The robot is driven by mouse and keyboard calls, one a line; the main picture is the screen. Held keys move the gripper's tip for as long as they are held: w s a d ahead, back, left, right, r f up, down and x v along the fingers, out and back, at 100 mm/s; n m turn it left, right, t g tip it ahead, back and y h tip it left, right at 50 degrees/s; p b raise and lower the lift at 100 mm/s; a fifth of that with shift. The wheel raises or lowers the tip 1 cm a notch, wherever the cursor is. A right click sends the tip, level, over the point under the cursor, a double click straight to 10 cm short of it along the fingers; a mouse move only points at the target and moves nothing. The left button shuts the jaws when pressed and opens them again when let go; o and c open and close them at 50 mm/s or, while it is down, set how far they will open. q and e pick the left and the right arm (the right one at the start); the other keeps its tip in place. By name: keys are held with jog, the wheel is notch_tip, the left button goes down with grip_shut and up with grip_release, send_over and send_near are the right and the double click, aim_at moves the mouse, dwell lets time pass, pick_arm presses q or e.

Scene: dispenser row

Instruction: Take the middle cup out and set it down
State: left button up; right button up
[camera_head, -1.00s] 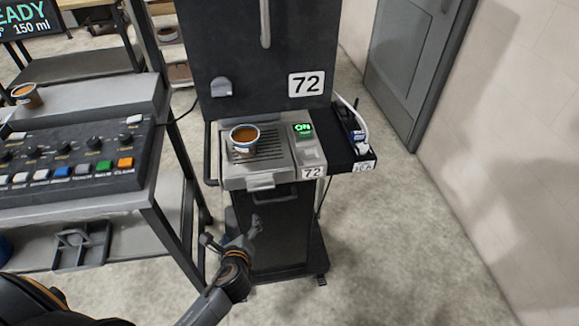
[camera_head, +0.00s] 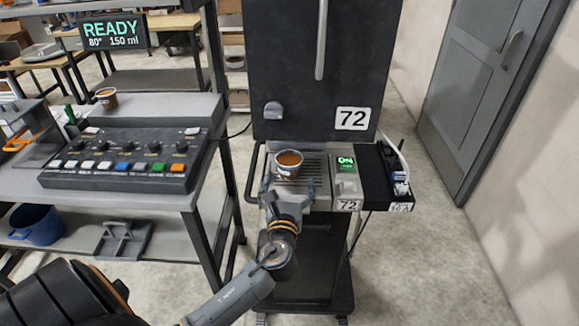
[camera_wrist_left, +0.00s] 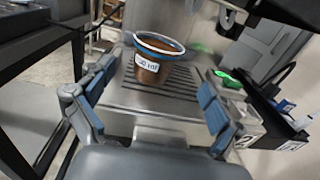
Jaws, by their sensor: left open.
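A cup (camera_head: 289,163) of brown liquid stands upright on the grated drip tray (camera_head: 320,196) of the dark dispenser marked 72. In the left wrist view the same cup (camera_wrist_left: 151,60) shows a blue-ringed rim and a white label, which is hard to read. My left gripper (camera_head: 288,186) is open at the tray's front edge, just in front of the cup. In the left wrist view its blue-padded fingers (camera_wrist_left: 150,100) are spread wide, with the cup beyond and between them, apart from both. My right gripper is not in view.
A button panel (camera_head: 125,157) sits on the bench at left, with another cup (camera_head: 106,97) behind it. A green ON switch (camera_head: 346,163) is right of the tray. A side shelf (camera_head: 384,180) holds small items. A screen (camera_head: 113,35) reads READY.

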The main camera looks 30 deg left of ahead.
aim_at(288, 170)
pick_arm(q)
jog(key=x, duration=0.3)
jog(key=p+x, duration=0.1)
jog(key=x, duration=0.1)
jog(key=shift+w+a+r, duration=0.1)
jog(key=shift+a+r, duration=0.25)
jog(key=shift+a, duration=0.05)
jog(key=shift+w+a+f, duration=0.1)
jog(key=shift+w+a, duration=0.05)
jog(key=shift+w, duration=0.15)
jog(key=shift+c, duration=0.3)
jog(key=c, duration=1.4)
